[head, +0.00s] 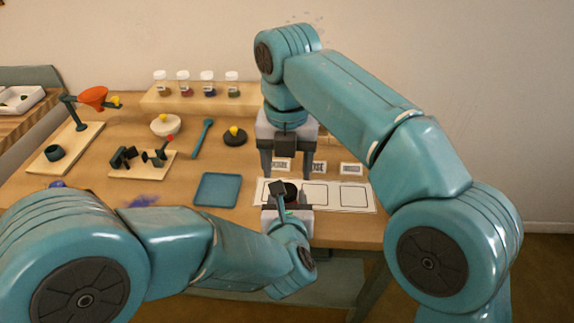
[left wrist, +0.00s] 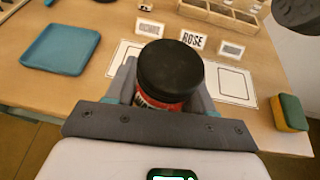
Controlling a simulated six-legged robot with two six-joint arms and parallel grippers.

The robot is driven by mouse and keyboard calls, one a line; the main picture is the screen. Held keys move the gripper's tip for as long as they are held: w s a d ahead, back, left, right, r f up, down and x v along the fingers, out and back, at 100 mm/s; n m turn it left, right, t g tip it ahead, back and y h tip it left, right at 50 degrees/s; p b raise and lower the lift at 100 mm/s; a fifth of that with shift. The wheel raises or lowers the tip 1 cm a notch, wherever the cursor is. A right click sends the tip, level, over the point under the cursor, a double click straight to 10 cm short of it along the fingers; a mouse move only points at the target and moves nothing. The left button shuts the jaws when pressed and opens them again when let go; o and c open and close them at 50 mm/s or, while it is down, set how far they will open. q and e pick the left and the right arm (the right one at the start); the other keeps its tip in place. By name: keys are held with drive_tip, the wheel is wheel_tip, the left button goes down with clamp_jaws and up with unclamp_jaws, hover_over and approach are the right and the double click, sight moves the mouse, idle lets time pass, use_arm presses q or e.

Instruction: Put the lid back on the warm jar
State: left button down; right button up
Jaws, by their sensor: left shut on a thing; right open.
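My left gripper (head: 287,196) is shut on a jar (left wrist: 160,100) with a red label. The jar stands between its fingers at the front of the white mat. A black lid (left wrist: 170,68) is on the jar's mouth in the left wrist view; I cannot tell whether it is fully seated. In the head view the dark lid (head: 291,189) shows just past the left fingers. My right gripper (head: 287,172) is open and empty, pointing down behind the jar, fingers apart.
The white mat (head: 345,206) has outlined squares, with small name cards (head: 351,169) behind. A blue tray (head: 217,190) lies to the left. Several small jars (head: 208,84) stand on the back shelf. A yellow and green sponge (left wrist: 290,113) lies at the right.

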sight(287, 189)
wheel_tip(287, 189, up, 3)
drive_tip(key=shift+r, duration=0.2)
drive_tip(key=shift+f, duration=0.1)
drive_tip(key=shift+f, duration=3.9)
drive_tip(key=c, duration=1.1)
drive_tip(key=o, duration=1.2)
